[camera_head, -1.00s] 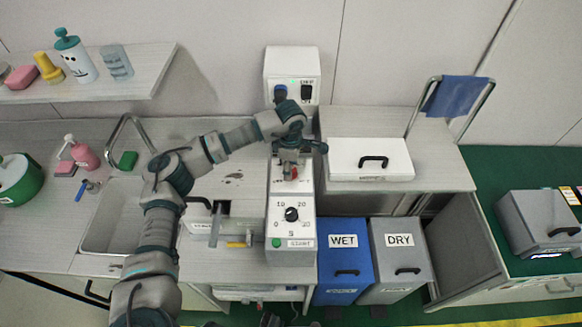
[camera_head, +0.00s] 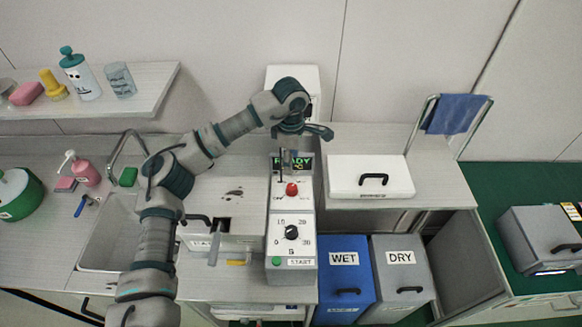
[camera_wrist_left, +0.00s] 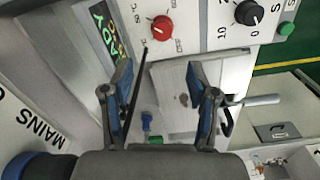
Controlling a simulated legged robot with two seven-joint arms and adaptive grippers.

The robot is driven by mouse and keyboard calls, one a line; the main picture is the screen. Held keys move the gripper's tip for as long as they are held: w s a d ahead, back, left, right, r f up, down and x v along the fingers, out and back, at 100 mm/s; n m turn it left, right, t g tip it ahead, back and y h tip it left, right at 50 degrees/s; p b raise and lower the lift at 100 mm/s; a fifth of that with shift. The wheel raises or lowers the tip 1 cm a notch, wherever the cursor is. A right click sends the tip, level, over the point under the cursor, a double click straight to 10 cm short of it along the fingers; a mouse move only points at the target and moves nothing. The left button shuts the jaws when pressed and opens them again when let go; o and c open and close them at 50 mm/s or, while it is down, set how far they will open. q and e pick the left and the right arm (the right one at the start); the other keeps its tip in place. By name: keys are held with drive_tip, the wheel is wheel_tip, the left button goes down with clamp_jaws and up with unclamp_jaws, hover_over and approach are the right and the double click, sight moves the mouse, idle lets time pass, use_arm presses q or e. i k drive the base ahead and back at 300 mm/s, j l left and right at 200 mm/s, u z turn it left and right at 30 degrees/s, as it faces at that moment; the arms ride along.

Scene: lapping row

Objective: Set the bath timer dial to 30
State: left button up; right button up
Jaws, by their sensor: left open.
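The bath timer dial (camera_head: 291,232) is a black knob on the white sloped front of the machine, with numbers from 0 to 30 around it. It also shows at the top of the left wrist view (camera_wrist_left: 249,13). I cannot tell surely which number its pointer faces. My left gripper (camera_head: 293,152) is open and empty, above the machine and behind the dial, near the READY display. In the left wrist view its two fingers (camera_wrist_left: 161,80) stand apart with nothing between them. My right gripper is not in view.
A red knob (camera_head: 292,189) sits between the display (camera_head: 299,165) and the dial. A green START button (camera_head: 276,261) is below the dial. A grey box with a lever (camera_head: 215,245) stands left. A white lidded box (camera_head: 345,178) and WET (camera_head: 344,285) and DRY (camera_head: 402,286) bins are right.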

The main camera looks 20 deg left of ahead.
sight(291, 234)
drive_tip(key=k+l, duration=0.1)
drive_tip(key=l, duration=0.25)
drive_tip(key=k+l, duration=0.15)
drive_tip(key=l, duration=0.15)
drive_tip(key=k+l, duration=0.1)
drive_tip(key=l, duration=0.25)
drive_tip(key=k+l, duration=0.1)
drive_tip(key=l, duration=0.25)
